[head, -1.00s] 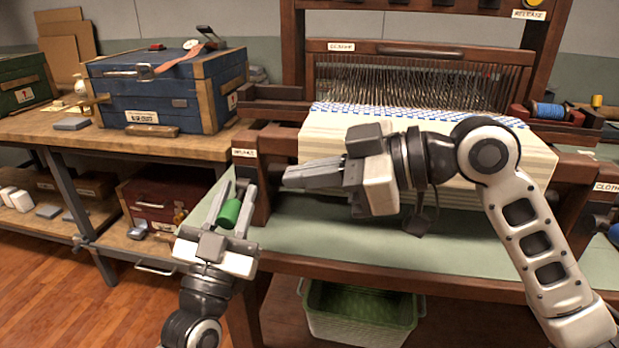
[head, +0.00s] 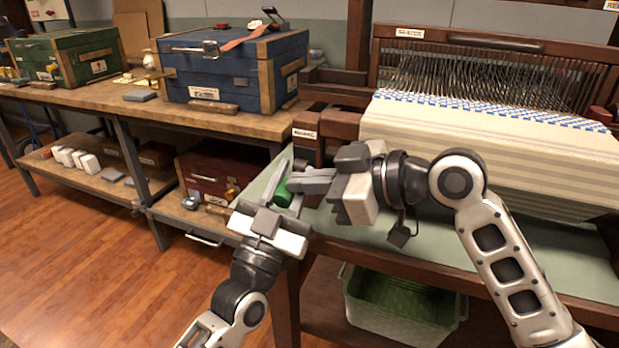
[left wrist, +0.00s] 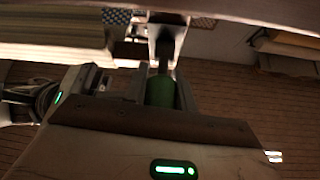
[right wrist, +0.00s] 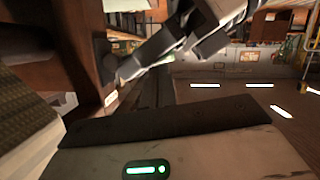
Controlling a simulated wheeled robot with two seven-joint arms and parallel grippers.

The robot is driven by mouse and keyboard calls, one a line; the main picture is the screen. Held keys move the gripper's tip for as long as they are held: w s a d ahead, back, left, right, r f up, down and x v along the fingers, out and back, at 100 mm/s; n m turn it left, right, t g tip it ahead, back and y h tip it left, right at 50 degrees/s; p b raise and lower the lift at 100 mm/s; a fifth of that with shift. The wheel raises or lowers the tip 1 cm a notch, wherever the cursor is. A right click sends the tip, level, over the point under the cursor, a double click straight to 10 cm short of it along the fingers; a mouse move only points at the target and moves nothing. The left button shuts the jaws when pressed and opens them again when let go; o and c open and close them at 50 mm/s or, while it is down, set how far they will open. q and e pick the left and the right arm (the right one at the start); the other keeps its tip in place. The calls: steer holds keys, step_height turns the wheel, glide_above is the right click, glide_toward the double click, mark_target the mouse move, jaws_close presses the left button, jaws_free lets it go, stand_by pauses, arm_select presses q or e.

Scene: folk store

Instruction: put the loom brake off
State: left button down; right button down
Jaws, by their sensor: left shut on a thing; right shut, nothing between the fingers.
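The loom (head: 480,150) stands at the right, with striped cloth on its front. A green cylindrical grip (head: 283,194) shows at the loom's left front corner, below a small white label (head: 304,133) whose text is too small to read surely. My left gripper (head: 290,180) is shut on this green grip. In the left wrist view the green grip (left wrist: 160,92) sits between the fingers, with a dark rod beyond it. My right gripper (head: 296,183) is shut and empty. Its fingertips point left and overlap the left gripper's fingers in the head view; I cannot tell whether they touch.
A blue chest (head: 235,85) and a green chest (head: 65,58) stand on the wooden bench left of the loom. A red case (head: 215,178) lies on the shelf below. A green-lined basket (head: 400,305) sits under the loom. The floor at left is clear.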

arm_select(q)
steer(key=shift+s+d, duration=0.1)
steer(key=shift+d, duration=0.05)
arm_select(e)
steer(key=shift+a+f, duration=0.1)
steer(key=shift+f, duration=0.6)
arm_select(q)
steer(key=c, duration=1.1)
jaws_free()
steer(key=shift+r, duration=0.1)
arm_select(e)
steer(key=shift+w, duration=0.1)
